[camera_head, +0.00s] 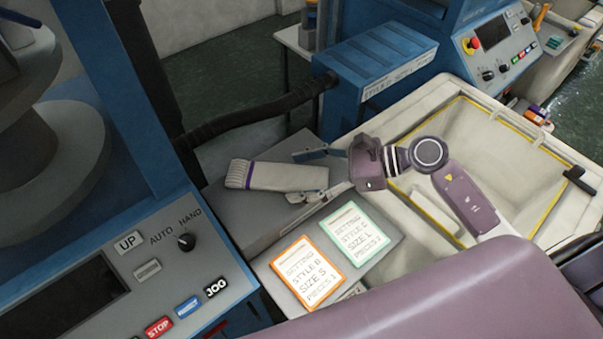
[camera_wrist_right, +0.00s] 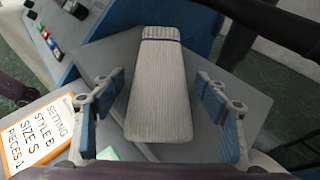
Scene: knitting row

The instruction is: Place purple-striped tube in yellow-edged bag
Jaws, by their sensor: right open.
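The purple-striped tube (camera_head: 275,176) is a pale ribbed knit piece with a purple band near its left end. It lies on a grey surface in the head view. In the right wrist view the tube (camera_wrist_right: 160,95) lies lengthwise between the fingers. My right gripper (camera_head: 313,174) is open, with one finger on each side of the tube's near end; I see gaps beside the tube in the right wrist view (camera_wrist_right: 160,115). The yellow-edged bag (camera_head: 540,146) is an open pale bag at the right of the head view, with a yellow line around its mouth. My left gripper is not in view.
An orange-framed card (camera_head: 308,272) and a green-framed card (camera_head: 353,233) lie on the grey surface in front of the tube. A blue machine with a control panel (camera_head: 165,270) stands at the left. A blue box (camera_head: 375,65) stands behind the gripper.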

